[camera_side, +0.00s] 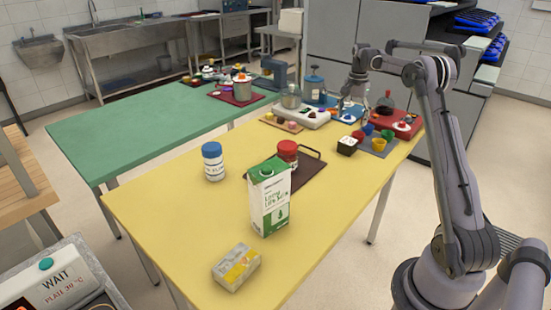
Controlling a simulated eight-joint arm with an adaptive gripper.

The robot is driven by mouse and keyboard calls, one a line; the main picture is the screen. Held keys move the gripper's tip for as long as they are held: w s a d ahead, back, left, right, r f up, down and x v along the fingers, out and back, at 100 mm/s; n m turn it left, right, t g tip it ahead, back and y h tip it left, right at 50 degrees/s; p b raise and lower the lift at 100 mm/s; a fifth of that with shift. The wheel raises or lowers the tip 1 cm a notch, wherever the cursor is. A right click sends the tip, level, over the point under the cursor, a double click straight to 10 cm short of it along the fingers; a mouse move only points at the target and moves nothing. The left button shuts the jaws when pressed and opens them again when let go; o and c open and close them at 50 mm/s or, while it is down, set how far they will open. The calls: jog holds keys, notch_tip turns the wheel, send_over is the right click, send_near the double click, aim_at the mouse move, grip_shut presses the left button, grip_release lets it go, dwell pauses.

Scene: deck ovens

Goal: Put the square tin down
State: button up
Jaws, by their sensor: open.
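My gripper (347,106) is at the far end of the yellow table (150,205), pointing down among small items. It is small in this view; its jaws are open and I see nothing held between them. A small dark square tin-like container (347,147) with a pale top sits on the table, nearer the camera than the gripper and apart from it. I cannot tell for sure that it is the square tin.
A green and white carton (269,200), a blue-lidded jar (213,161), a red-lidded jar (288,153) on a dark tray (308,170) and a yellow-grey box (236,268) stand nearer. Coloured cups (379,145) crowd the far right. The table's left front is clear.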

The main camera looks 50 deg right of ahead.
jog(key=a+r+n+t, duration=0.1)
jog(key=a+r+n, duration=0.2)
jog(key=a, duration=0.5)
jog(key=w+a+r+n+t+h, duration=0.1)
jog(key=a+r+n, duration=0.1)
jog(key=a+r, duration=0.35)
jog(key=a+r+n+t, duration=0.1)
jog(key=a+r+n, duration=0.15)
jog(key=a, duration=0.65)
jog(key=s+a+f+n+t, duration=0.2)
jog(key=s+a+n, duration=0.3)
jog(key=a, duration=0.5)
jog(key=s+a+f+n+t+y, duration=0.1)
jog(key=s+a+f+n+t, duration=0.1)
jog(key=s+a+f+n, duration=0.3)
jog(key=s+a, duration=0.4)
jog(key=a, duration=0.2)
jog(key=shift+s+a, duration=0.15)
jog(key=shift+a, duration=0.1)
